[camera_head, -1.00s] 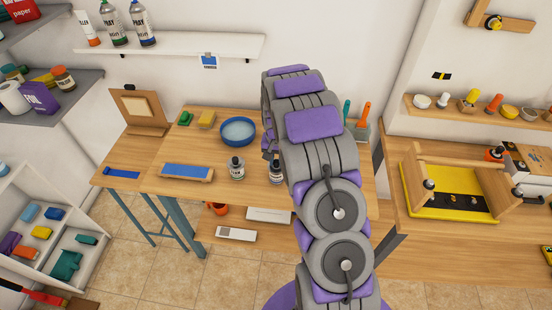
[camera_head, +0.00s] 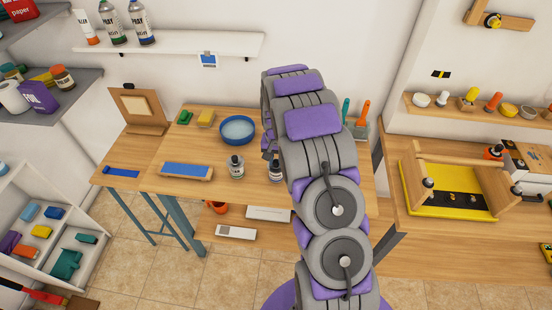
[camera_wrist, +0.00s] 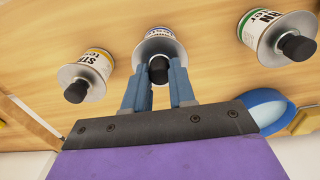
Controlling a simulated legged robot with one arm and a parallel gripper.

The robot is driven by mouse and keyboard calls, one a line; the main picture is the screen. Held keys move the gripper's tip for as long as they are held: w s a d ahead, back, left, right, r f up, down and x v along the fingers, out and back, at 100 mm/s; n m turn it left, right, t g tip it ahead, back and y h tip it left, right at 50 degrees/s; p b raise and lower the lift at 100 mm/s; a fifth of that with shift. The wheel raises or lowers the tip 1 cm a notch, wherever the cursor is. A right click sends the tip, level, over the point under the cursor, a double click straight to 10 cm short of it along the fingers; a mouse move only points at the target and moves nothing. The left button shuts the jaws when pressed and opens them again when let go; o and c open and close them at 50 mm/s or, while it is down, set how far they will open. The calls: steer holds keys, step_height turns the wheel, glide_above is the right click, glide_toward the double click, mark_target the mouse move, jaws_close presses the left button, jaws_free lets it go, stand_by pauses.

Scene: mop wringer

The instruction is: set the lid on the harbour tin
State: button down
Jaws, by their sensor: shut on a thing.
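The lid is over the top of the middle tin (camera_wrist: 160,42), whose label is too small to read. I cannot tell whether the lid rests on that tin or is slightly above it. In the head view one tin (camera_head: 237,169) stands clear and another (camera_head: 275,172) is partly behind my arm.
A blue bowl (camera_head: 238,130) stands behind the tins, also at the right of the wrist view (camera_wrist: 268,108). A wooden stand (camera_head: 140,108) is at the back left.

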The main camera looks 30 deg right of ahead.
mark_target(276, 161)
steer(key=c, duration=0.8)
jaws_free()
steer(key=shift+c, duration=0.2)
steer(key=shift+r+p, duration=0.9)
steer(key=shift+r, duration=2.6)
